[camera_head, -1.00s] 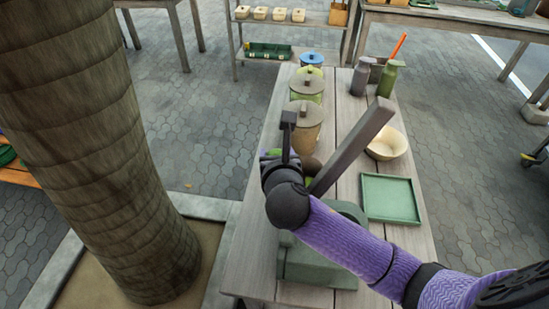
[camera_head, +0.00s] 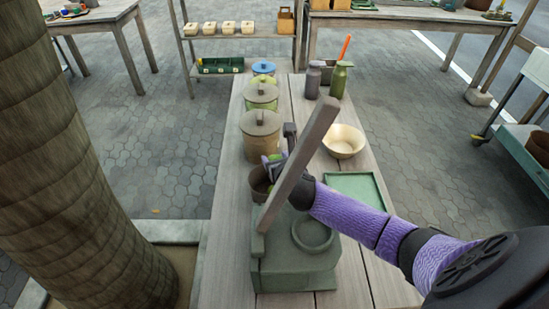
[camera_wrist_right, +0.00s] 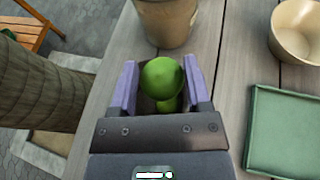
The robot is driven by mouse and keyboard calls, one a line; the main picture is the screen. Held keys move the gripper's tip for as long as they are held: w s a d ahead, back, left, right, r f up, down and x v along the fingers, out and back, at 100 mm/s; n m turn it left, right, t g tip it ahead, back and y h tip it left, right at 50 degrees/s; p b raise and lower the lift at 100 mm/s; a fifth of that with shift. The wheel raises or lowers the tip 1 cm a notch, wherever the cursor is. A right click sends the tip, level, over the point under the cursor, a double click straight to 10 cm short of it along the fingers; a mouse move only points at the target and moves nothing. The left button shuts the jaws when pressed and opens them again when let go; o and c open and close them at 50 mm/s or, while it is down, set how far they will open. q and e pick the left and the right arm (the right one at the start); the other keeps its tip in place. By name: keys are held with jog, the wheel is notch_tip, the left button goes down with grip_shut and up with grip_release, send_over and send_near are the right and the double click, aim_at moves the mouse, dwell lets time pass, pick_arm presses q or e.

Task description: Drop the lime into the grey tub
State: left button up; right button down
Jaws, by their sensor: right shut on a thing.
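My right gripper (camera_head: 272,163) is shut on the green lime (camera_wrist_right: 162,78), which sits between its two purple fingers in the right wrist view. In the head view the gripper is at the rim of a small open brownish-grey tub (camera_head: 259,186), partly hidden behind the press lever. I cannot tell whether this is the grey tub. A second green shape (camera_wrist_right: 168,104) shows just below the lime; I cannot tell what it is. My left gripper is out of view.
A green-grey press (camera_head: 295,270) with a long slanted lever (camera_head: 300,160) stands close to the gripper. Lidded pots (camera_head: 260,137) line the left table edge. A cream bowl (camera_head: 343,141), green tray (camera_head: 357,187) and bottles (camera_head: 313,80) are on the right.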

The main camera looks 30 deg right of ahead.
jog(key=shift+f, duration=0.4)
jog(key=shift+r, duration=0.2)
grip_release()
pick_arm(q)
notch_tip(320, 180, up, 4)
jog(key=p, duration=0.4)
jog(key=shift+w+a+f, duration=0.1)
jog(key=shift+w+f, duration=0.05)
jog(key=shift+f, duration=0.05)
pick_arm(e)
jog(key=v, duration=1)
jog(key=shift+f, duration=0.1)
